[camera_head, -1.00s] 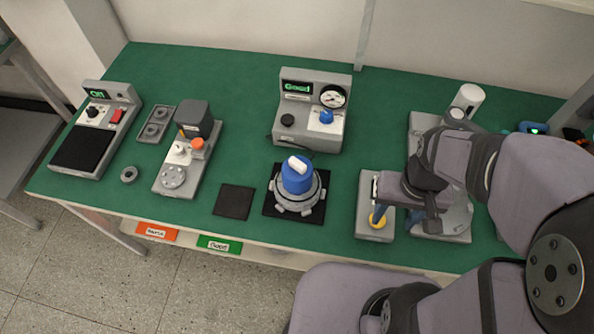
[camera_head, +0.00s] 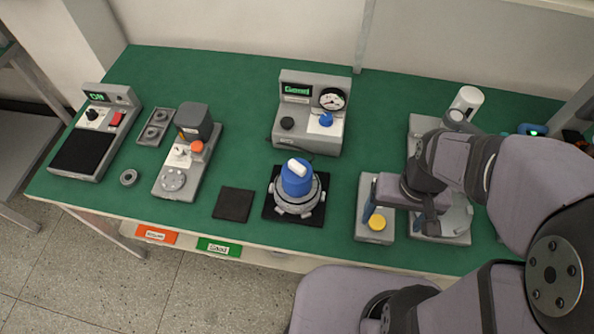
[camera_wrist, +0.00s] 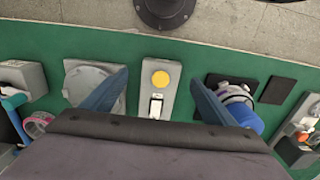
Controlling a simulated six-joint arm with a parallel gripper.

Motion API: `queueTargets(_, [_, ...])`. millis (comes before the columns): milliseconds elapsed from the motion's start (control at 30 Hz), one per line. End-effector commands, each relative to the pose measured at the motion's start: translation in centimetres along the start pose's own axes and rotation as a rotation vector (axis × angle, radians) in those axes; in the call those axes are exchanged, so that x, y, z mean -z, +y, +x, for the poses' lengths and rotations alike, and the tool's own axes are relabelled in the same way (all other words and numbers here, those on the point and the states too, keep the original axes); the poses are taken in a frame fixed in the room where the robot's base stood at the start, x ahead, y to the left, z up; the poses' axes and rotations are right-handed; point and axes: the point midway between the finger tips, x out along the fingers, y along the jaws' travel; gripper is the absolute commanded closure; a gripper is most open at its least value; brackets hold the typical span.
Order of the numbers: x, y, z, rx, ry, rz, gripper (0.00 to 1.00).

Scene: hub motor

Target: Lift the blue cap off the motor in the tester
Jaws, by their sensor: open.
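The blue cap (camera_head: 296,181) with a white top sits upright on the silver motor (camera_head: 297,208), which stands on a black pad (camera_head: 270,212). In the wrist view the cap (camera_wrist: 246,117) is right of my gripper (camera_wrist: 160,77), partly behind a finger. The grey tester (camera_head: 309,145) behind the motor has a display reading "Good" and a dial. My gripper (camera_head: 398,215) is open and empty, apart from the cap and to its right. It hovers over the station with the yellow button (camera_head: 377,222); in the wrist view this button (camera_wrist: 160,78) appears between the fingers.
A flat black square (camera_head: 234,203) lies left of the motor. A press-like fixture (camera_head: 183,165) and a console (camera_head: 88,145) stand farther left. A grey round-plate station (camera_head: 455,222) is under and right of my gripper. Green table is clear between the fixture and tester.

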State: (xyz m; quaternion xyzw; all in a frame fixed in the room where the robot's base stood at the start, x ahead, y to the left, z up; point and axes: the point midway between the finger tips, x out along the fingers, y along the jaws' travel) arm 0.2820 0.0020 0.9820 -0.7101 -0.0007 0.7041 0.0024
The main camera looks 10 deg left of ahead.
Motion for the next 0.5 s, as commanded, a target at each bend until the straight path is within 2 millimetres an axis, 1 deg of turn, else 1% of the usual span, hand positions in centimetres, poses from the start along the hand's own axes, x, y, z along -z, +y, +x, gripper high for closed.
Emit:
queueTargets(67, [0.8, -0.8, 0.3, 0.015, 0.023, -0.001, 0.2])
queueTargets(167, [2.6, -2.6, 0.8, 0.051, 0.084, 0.002, 0.2])
queueTargets(267, [5.5, -5.3, 1.4, 0.102, 0.179, 0.016, 0.2])
queueTargets(300, [6.8, -6.6, 1.6, 0.125, 0.226, 0.028, 0.2])
queueTargets(367, [8.9, -8.5, 1.8, 0.158, 0.301, 0.05, 0.2])
queueTargets(400, [10.3, -9.8, 1.9, 0.178, 0.354, 0.069, 0.2])
queueTargets(500, [13.4, -12.6, 2.1, 0.213, 0.483, 0.123, 0.2])
